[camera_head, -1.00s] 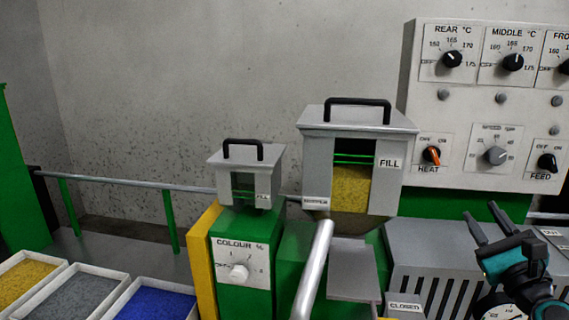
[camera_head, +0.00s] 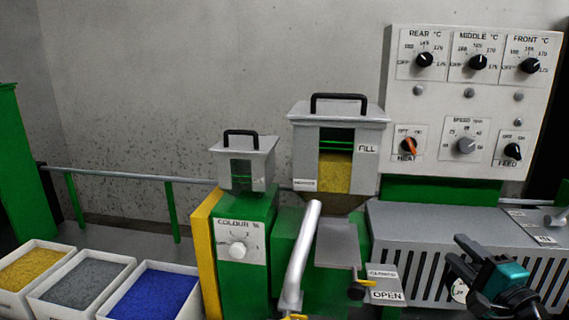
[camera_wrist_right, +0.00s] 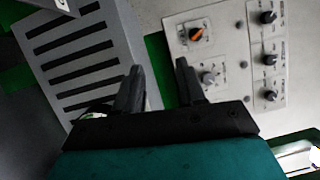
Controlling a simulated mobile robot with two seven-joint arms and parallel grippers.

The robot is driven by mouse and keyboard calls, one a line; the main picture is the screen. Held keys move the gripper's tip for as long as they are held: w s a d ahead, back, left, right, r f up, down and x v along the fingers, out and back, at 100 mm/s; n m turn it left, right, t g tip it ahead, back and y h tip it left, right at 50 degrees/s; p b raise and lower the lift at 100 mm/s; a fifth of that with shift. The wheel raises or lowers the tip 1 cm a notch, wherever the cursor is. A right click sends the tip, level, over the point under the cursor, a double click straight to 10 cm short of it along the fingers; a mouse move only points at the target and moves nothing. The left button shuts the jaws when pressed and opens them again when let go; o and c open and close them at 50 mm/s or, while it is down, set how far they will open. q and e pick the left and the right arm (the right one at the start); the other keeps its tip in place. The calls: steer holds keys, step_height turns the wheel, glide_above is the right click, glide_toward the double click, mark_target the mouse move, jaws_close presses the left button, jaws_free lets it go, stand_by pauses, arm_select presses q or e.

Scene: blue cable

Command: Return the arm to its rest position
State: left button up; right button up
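My right gripper (camera_head: 456,250) is at the lower right of the head view, a dark gripper with a teal body, in front of the grey slotted housing. Its two fingers are apart with nothing between them. In the right wrist view the open fingers (camera_wrist_right: 160,68) point towards the slotted housing (camera_wrist_right: 80,55) and the control panel (camera_wrist_right: 225,60). The fingers appear clear of both. My left gripper is not in view.
The control panel (camera_head: 471,105) with several knobs stands behind the slotted housing (camera_head: 410,215). Left of it are a hopper (camera_head: 305,165) with yellow pellets, a small colour hopper (camera_head: 222,170) and a silver pipe (camera_head: 301,250). Trays of pellets, including a blue one (camera_head: 150,292), sit at lower left.

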steer(key=s+a+f+n+g, duration=0.3)
steer(key=s+f+n, duration=0.3)
steer(key=f+n, duration=0.25)
steer(key=s+a+f+n+g, duration=0.3)
steer(key=s+f+n, duration=0.4)
steer(key=f+n, duration=0.15)
steer(key=s+a+f+n+g, duration=0.35)
steer(key=s+f+n, duration=0.3)
steer(key=f, duration=0.35)
steer(key=a+m+t, duration=0.1)
steer(key=a+m, duration=0.2)
steer(key=a, duration=0.7)
steer(key=shift+t+h, duration=0.3)
steer(key=shift+t, duration=0.05)
steer(key=shift+o, duration=0.3)
steer(key=shift+a+m, duration=0.1)
steer(key=shift+m, duration=0.15)
